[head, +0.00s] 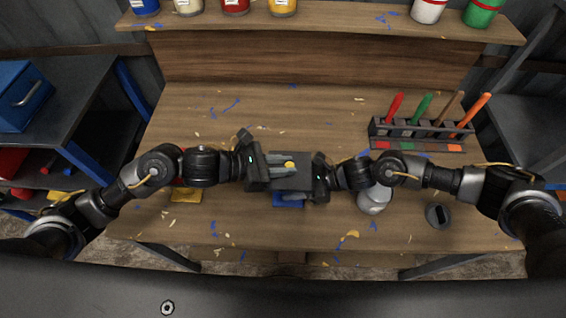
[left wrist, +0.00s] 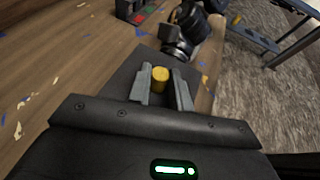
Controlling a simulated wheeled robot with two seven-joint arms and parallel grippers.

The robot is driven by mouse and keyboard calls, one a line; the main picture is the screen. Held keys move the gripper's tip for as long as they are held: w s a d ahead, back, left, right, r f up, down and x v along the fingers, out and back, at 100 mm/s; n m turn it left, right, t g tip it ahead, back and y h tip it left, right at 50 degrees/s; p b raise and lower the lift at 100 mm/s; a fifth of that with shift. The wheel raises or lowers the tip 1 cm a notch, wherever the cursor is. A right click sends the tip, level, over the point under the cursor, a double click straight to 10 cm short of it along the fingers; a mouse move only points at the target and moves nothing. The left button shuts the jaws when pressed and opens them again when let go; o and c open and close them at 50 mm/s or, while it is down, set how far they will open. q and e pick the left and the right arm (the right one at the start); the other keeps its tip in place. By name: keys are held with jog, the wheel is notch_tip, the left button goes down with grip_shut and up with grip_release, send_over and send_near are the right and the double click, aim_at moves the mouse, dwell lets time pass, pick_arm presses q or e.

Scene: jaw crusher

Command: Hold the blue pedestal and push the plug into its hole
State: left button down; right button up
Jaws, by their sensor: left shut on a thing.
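My left gripper (head: 284,166) is shut on a small yellow plug (head: 289,164). In the left wrist view the plug (left wrist: 160,77) stands between the two grey fingers (left wrist: 162,90). A dark grey block (head: 292,181) lies right under and beside the plug; I cannot tell whether it is a machine part or part of my right gripper. The blue pedestal (head: 288,201) shows only in part below this block, near the table's front. My right gripper (head: 316,178) comes in from the right against the block; its fingers are hidden. The hole cannot be made out.
A rack (head: 416,138) with several coloured-handled tools stands at the right. A pale round container (head: 374,199) and a dark round piece (head: 438,215) sit at front right. A yellow piece (head: 186,195) lies front left. The table's middle back is clear apart from scraps.

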pick_arm(q)
jog(key=c, duration=1.2)
grip_release()
jog(key=v, duration=1.2)
pick_arm(e)
jog(key=o, duration=0.8)
jog(key=shift+o, duration=0.2)
